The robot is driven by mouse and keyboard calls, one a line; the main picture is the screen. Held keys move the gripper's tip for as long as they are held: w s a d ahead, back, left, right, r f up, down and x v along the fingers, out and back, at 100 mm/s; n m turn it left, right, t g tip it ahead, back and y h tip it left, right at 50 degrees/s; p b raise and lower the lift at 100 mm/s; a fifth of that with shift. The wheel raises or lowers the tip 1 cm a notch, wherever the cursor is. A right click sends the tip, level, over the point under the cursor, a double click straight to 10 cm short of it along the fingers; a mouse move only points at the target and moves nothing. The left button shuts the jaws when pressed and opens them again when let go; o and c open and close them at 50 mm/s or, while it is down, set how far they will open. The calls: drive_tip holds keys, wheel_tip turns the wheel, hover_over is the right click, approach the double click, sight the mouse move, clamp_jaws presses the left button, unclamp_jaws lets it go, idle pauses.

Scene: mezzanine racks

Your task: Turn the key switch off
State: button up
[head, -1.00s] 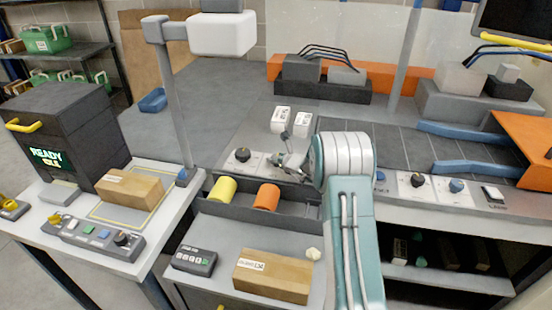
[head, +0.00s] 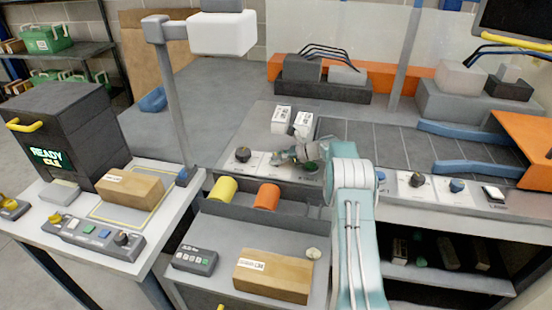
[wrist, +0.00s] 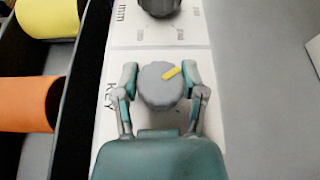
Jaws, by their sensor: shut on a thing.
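The key switch (wrist: 160,86) is a round grey knob with a yellow pointer mark, on a white panel strip lettered "KEY" in the wrist view. The yellow mark points up and to the right in that view. My gripper (wrist: 163,88) has its two fingers on either side of the knob and is shut on it.
A dark knob (wrist: 160,5) sits beyond the key switch on the same strip; in the head view it is left of my gripper (head: 243,155). A tray with yellow (head: 223,189) and orange (head: 266,197) rolls is just in front. White boxes (head: 282,120) stand behind.

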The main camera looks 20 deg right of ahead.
drive_tip(key=shift+w+n+g+y, duration=0.1)
drive_tip(key=shift+n+g+y, duration=0.5)
drive_tip(key=shift+n+g, duration=0.25)
drive_tip(key=o, duration=1.2)
drive_tip(key=shift+c, duration=0.2)
drive_tip(key=shift+d, duration=0.1)
drive_tip(key=v, duration=1.2)
